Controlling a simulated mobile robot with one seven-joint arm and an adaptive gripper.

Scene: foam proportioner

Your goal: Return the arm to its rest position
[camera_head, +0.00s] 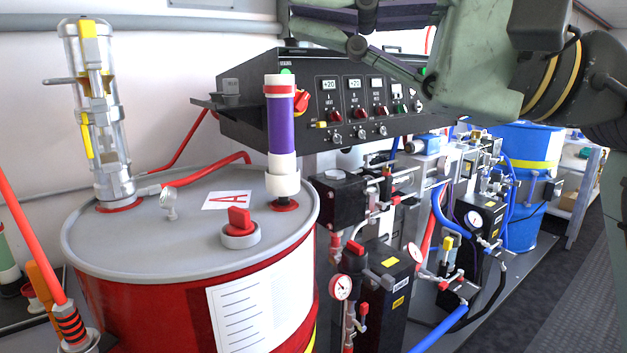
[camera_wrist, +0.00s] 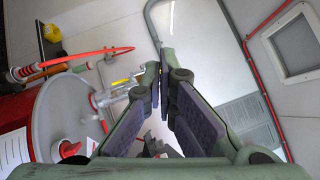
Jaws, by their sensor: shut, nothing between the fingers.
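My gripper (camera_head: 310,22) is at the top right of the head view, pointing left in front of the upper part of the black control box (camera_head: 290,119). Its green and purple fingers are shut and hold nothing. In the wrist view my gripper (camera_wrist: 160,80) fills the middle, with the fingers converging at their tips. No touching with the box or the wall shows. Part of the box's right side is hidden behind my arm.
A red drum (camera_head: 140,310) with a grey lid stands at left, bearing a clear and metal pump (camera_head: 101,130) and a purple-banded cylinder (camera_head: 281,120). Pumps, gauges and hoses (camera_head: 440,220) crowd below the control box. A blue drum (camera_head: 530,145) stands behind. Dark floor (camera_head: 575,290) is clear at right.

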